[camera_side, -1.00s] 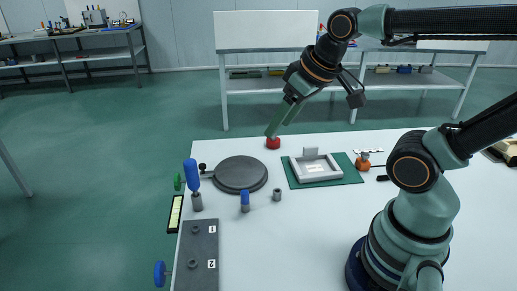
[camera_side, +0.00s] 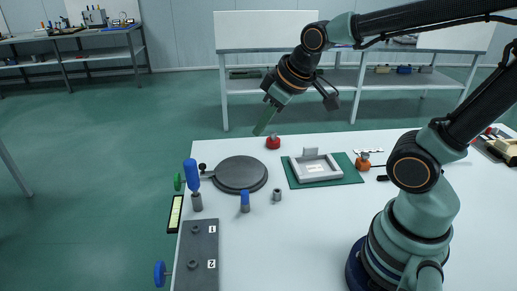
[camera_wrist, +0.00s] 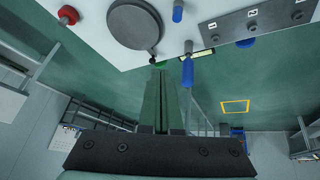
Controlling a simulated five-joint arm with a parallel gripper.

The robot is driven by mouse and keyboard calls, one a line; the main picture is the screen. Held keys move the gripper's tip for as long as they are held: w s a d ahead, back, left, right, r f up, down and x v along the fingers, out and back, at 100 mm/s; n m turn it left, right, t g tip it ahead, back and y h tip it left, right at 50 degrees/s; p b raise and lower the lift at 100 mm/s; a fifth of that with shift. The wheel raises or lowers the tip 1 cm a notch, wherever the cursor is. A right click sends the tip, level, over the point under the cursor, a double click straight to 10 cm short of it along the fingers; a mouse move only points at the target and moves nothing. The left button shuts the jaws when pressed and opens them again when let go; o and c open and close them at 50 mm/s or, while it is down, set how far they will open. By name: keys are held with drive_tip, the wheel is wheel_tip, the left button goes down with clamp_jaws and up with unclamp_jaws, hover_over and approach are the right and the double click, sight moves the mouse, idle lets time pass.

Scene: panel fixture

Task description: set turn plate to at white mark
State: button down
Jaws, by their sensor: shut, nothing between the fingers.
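The turn plate (camera_side: 240,174) is a dark grey round disc lying flat near the far left of the white table. A short arm with a black knob (camera_side: 202,166) sticks out from its left side. In the wrist view the plate (camera_wrist: 134,24) is at the top, with the black knob (camera_wrist: 153,54) at its lower right edge. I cannot make out a white mark by the plate. My gripper (camera_side: 259,133) is shut and empty, in the air apart from the plate. In the wrist view its fingers (camera_wrist: 160,75) point up, their tips just below the knob in the picture.
A blue-handled tool (camera_side: 191,175) stands upright left of the plate. A blue-topped peg (camera_side: 245,201) and a grey nut (camera_side: 277,194) are in front. A red button (camera_side: 273,143) is behind, a grey tray (camera_side: 315,167) on a green mat to the right. A panel numbered 1 and 2 (camera_side: 198,250) is nearest.

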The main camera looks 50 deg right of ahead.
drive_tip(key=w+a+f+n, duration=0.1)
drive_tip(key=w+f+n, duration=0.1)
drive_tip(key=w+f, duration=0.3)
drive_tip(key=w+a+f+n, duration=0.1)
drive_tip(key=w+f+n, duration=0.2)
drive_tip(key=w+f, duration=0.2)
drive_tip(key=w+a+f+n, duration=0.2)
drive_tip(key=w+f, duration=0.3)
drive_tip(key=f, duration=0.4)
drive_tip(key=shift+w+t+y, duration=0.25)
drive_tip(key=shift+t+y, duration=0.05)
drive_tip(key=shift+t, duration=0.1)
drive_tip(key=shift+w+d+f, duration=0.2)
drive_tip(key=shift+w+d, duration=0.6)
drive_tip(key=shift+w, duration=0.2)
drive_tip(key=shift+w+d+f, duration=0.1)
drive_tip(key=shift+w+d, duration=0.3)
drive_tip(key=shift+w, duration=0.15)
drive_tip(key=shift+w, duration=0.1)
